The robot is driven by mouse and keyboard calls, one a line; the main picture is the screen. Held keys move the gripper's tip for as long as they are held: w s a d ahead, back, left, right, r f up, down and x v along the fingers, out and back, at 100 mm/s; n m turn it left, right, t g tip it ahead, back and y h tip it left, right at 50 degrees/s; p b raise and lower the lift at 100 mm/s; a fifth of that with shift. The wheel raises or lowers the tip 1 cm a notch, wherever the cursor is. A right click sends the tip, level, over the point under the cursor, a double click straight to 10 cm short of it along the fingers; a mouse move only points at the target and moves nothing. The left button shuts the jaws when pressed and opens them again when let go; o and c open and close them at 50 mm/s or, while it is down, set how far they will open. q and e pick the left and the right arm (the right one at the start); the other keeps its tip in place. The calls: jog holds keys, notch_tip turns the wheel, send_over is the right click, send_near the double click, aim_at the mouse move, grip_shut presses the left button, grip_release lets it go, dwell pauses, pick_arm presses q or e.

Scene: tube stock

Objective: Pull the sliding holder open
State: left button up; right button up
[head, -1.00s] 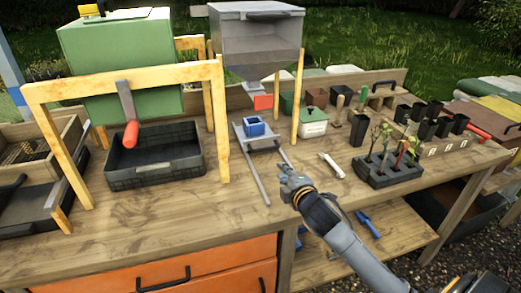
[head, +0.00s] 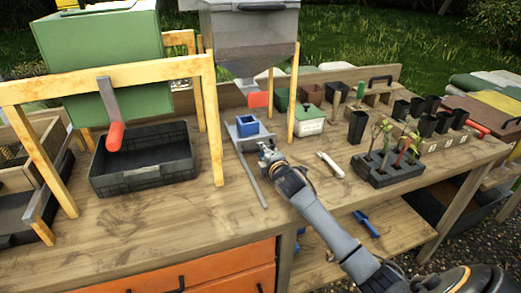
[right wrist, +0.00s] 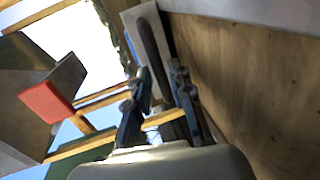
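The sliding holder (head: 233,133) is a grey plate on rails under the hopper, with a blue square cup (head: 247,125) on it. My right gripper (head: 266,150) is at the holder's front right side. In the right wrist view, its two fingers (right wrist: 160,75) are apart. A dark bar (right wrist: 150,42) against a grey plate lies ahead and runs down between the fingertips; it looks like part of the holder. I cannot tell whether the fingers touch it. My left gripper is not in view.
The grey hopper (head: 250,45) with a red gate (head: 258,99) stands above the holder. A black tray (head: 140,178) is at the left under a wooden frame (head: 212,120). A white tool (head: 330,164) and a seedling tray (head: 385,172) lie to the right. The bench front is clear.

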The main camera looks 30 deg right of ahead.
jog(key=shift+w+d+f, duration=0.1)
jog(key=shift+w+d, duration=0.05)
jog(key=shift+w, duration=0.35)
jog(key=shift+w+d+f, duration=0.15)
jog(key=shift+w, duration=0.45)
jog(key=shift+c, duration=0.2)
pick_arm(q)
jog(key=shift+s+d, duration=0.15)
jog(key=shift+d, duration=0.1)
pick_arm(e)
grip_shut()
